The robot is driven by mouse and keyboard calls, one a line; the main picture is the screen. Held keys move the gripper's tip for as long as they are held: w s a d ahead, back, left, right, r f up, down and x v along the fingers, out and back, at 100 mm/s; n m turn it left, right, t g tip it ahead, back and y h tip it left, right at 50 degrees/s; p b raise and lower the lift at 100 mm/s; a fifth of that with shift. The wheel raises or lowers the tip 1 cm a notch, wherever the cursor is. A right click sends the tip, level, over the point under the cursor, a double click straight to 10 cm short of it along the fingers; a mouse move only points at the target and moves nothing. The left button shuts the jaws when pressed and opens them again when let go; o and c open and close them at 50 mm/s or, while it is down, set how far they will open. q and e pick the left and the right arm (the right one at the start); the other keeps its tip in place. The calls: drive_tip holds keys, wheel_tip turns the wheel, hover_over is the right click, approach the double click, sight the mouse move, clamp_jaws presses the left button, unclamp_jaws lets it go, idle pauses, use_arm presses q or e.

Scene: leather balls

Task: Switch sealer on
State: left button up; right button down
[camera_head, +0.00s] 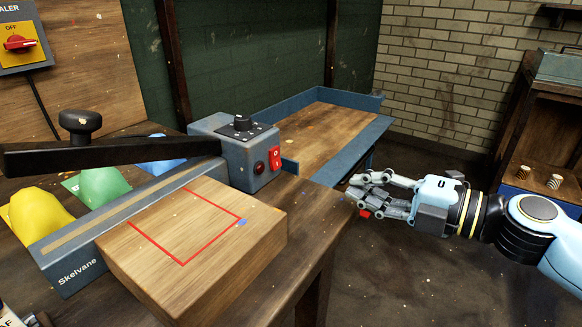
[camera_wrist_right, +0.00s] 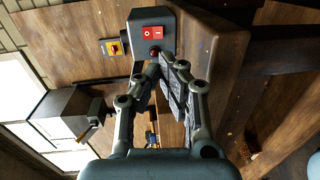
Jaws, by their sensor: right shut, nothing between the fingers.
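The sealer (camera_head: 72,262), marked "Skelvane", stands on the bench with a long black lever arm (camera_head: 110,154) across it. Its grey control box (camera_head: 225,150) carries a black knob (camera_head: 242,123), a red rocker switch (camera_head: 275,158) marked 0 and I, and a dark red lamp (camera_head: 259,167). Which rocker side is pressed I cannot tell. A yellow wall switch (camera_head: 18,44) with a red handle reads OFF. My right gripper (camera_head: 352,187) is shut and empty, to the right of the box and apart from it. In the wrist view the rocker (camera_wrist_right: 152,31) shows beyond the fingertips.
A wooden block (camera_head: 190,250) with a red outline sits before the sealer. Yellow (camera_head: 38,215), green (camera_head: 98,187) and blue (camera_head: 160,150) pieces lie behind it. A blue-edged wooden tray (camera_head: 320,135) extends behind the box. The floor around my right gripper is open.

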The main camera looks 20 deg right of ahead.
sight(290, 187)
drive_tip(key=shift+s+a+f, duration=0.1)
drive_tip(key=shift+a+f, duration=0.05)
drive_tip(key=x, duration=1.4)
drive_tip(key=shift+f, duration=0.15)
